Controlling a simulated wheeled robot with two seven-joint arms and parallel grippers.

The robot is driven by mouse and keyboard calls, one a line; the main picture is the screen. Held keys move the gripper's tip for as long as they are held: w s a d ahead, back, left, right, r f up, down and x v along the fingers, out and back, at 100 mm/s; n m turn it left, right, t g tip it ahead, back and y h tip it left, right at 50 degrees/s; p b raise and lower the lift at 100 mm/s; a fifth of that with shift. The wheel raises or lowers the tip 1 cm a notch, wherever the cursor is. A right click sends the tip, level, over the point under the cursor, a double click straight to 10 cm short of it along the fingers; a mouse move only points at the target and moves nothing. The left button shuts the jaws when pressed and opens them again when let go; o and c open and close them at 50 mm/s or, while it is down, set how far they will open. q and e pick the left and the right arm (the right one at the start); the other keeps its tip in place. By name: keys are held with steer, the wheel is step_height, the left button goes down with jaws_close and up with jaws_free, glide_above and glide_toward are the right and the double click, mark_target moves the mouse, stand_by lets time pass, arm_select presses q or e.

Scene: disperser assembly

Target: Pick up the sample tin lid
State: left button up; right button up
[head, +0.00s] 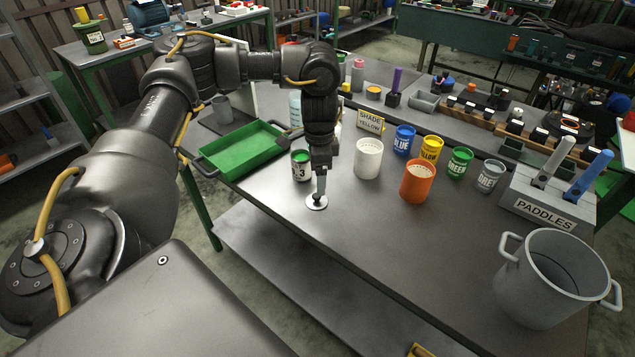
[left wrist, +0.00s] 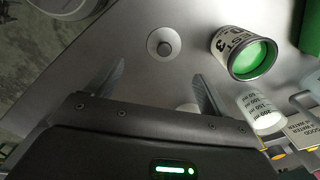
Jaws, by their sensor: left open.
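The sample tin lid (head: 314,204) is a small pale disc with a knob, lying flat on the grey table beside the open tin. In the left wrist view the lid (left wrist: 155,50) lies beyond the fingertips, knob up. My left gripper (head: 321,184) points down over the lid in the head view and partly covers it. In the left wrist view its two fingers (left wrist: 158,72) are apart, with nothing between them. The sample tin (head: 301,171), marked 3, stands open with green inside; it also shows in the left wrist view (left wrist: 236,50). My right gripper is in neither view.
A green tray (head: 240,152) lies left of the tin. White (head: 367,160) and orange (head: 417,183) cups and several colour tins stand to the right. A paddle block (head: 545,200) and a grey pot (head: 545,285) are at far right. The table's front middle is clear.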

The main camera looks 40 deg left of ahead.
mark_target(316, 195)
arm_select(q)
step_height(316, 195, down, 3)
steer(key=shift+w+r, duration=0.1)
steer(key=shift+w, duration=0.05)
steer(key=shift+a+f, duration=0.1)
steer(key=shift+f, duration=0.25)
steer(key=shift+a+f, duration=0.1)
steer(key=shift+f, duration=0.25)
steer(key=f, duration=0.3)
steer(key=f+p, duration=0.1)
steer(key=shift+a+f, duration=0.25)
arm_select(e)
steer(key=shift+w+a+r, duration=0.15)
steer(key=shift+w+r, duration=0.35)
arm_select(q)
steer(key=c, duration=1)
steer(key=shift+c, duration=0.2)
